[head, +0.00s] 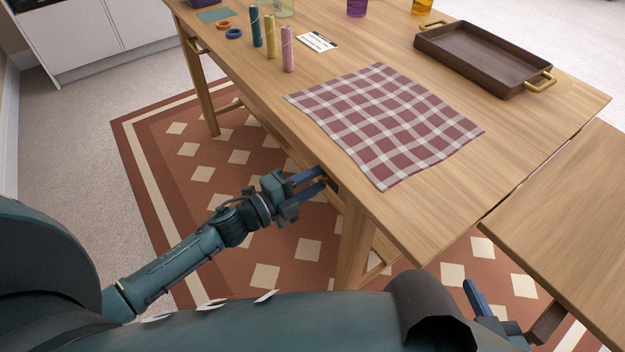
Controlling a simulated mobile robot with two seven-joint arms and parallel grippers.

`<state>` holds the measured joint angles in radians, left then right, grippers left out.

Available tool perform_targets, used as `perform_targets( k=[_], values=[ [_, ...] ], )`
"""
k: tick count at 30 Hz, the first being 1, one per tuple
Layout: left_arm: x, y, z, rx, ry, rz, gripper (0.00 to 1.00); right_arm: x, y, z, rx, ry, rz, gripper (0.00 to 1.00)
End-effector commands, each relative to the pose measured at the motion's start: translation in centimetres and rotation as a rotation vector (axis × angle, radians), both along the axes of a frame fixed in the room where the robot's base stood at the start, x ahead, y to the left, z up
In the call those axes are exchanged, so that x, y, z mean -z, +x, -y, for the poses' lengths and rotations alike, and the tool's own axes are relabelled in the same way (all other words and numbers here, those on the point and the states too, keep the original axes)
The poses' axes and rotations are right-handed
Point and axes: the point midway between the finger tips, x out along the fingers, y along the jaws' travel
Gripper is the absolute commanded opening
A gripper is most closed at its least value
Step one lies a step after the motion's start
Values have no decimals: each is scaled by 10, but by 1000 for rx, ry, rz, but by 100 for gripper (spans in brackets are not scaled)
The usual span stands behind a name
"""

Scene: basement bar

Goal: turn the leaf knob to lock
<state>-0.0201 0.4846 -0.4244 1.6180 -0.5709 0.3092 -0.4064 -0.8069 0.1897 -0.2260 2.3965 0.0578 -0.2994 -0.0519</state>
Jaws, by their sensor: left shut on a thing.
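My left gripper (320,179) reaches in from the left to the long side of the wooden table (420,230), just under the top's edge. Its blue fingers are shut on the leaf knob (322,181), a small brass-coloured piece mostly hidden between the fingertips. Which way the knob is turned cannot be told. The table leaf (560,215) lies at the right, beside the table's end, with a dark narrow seam between them. My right gripper (475,298) is low at the bottom right, near the leaf's edge; only a blue finger shows clearly.
A checked cloth (385,125) lies on the table. A brown tray with brass handles (480,60) stands behind it. Thread spools (270,38), rings (233,33) and a card (317,41) are at the far left. A table leg (354,245) stands close to my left gripper.

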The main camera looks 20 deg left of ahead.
Motion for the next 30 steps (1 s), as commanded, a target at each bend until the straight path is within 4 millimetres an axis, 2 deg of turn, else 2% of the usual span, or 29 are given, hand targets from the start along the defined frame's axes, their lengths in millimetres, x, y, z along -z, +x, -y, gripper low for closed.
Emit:
perform_targets(
  k=[1, 2, 10, 20, 23, 30],
  values=[
    [0, 0, 0, 0, 1, 0, 8, 0, 0, 0, 0, 0, 0, 39],
    [1, 0, 0, 0, 1, -1, 31, 0, 0, 0, 0, 0, 0, 39],
    [0, 0, 0, 0, 1, -1, 52, 0, 0, 0, -1, 0, -1, 39],
    [1, -6, -4, -1, 1, -2, 52, -1, 0, 0, -1, 0, 0, 39],
    [1, -17, -13, 1, 2, -4, 52, -2, 0, 0, 0, 1, 1, 39],
    [1, -60, -46, -1, 1, -6, 52, -6, 0, 2, 5, 7, 3, 39]
  ],
)
